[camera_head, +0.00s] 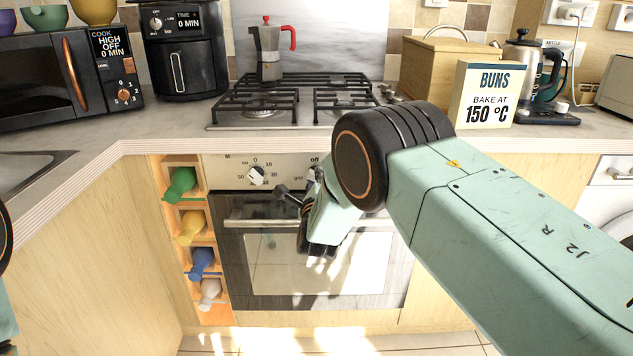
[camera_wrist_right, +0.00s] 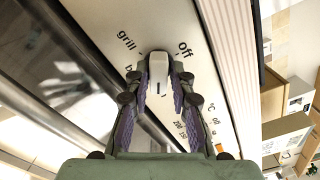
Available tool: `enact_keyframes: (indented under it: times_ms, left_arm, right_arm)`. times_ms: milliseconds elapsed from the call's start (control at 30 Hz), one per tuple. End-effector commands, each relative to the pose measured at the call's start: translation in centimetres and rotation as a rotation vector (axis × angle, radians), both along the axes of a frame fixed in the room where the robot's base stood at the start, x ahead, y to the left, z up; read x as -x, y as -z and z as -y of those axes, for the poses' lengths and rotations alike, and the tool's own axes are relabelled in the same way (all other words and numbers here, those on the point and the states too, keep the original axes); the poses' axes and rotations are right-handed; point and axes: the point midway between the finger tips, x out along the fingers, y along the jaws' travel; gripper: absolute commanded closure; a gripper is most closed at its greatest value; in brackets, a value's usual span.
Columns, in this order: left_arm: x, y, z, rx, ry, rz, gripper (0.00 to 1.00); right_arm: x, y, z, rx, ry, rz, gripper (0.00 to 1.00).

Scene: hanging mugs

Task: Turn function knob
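The oven's control panel (camera_head: 225,166) is below the hob. In the right wrist view, a pale knob (camera_wrist_right: 157,76) with a dark pointer line stands on the panel, with "off" and "grill" printed around it. My right gripper (camera_wrist_right: 159,80) is open, with one finger on each side of this knob; a narrow gap seems to show on both sides. In the head view my right gripper (camera_head: 299,187) is at the panel, and my arm hides much of this area. Another knob (camera_head: 257,175), with numbers around it, is further left. My left gripper is out of view.
The oven door handle (camera_head: 245,223) runs just below the panel. A hob (camera_head: 215,117) with a moka pot (camera_head: 268,55) is above. A bottle rack (camera_head: 182,161) is left of the oven. A "BUNS BAKE AT 150 °C" sign (camera_head: 487,95) stands on the counter.

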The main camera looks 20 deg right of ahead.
Motion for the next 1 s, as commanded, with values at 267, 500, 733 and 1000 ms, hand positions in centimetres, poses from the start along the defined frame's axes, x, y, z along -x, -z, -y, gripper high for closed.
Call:
enact_keyframes:
  times_ms: [267, 500, 733, 1000]
  left_arm:
    - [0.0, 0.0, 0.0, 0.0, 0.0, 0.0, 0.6]
    - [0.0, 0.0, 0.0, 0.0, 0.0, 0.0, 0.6]
    - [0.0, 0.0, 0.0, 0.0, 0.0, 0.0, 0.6]
    - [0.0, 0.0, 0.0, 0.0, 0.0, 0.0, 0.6]
  right_arm:
    - [0.1, 0.2, 0.1, 0.0, 0.002, -0.003, 0.59]
    - [0.3, 0.2, 0.0, 0.0, 0.002, -0.005, 0.59]
    - [2.4, 0.2, -0.7, 0.001, 0.0, -0.006, 0.59]
    - [6.6, 0.2, -1.9, 0.003, -0.002, -0.006, 0.59]
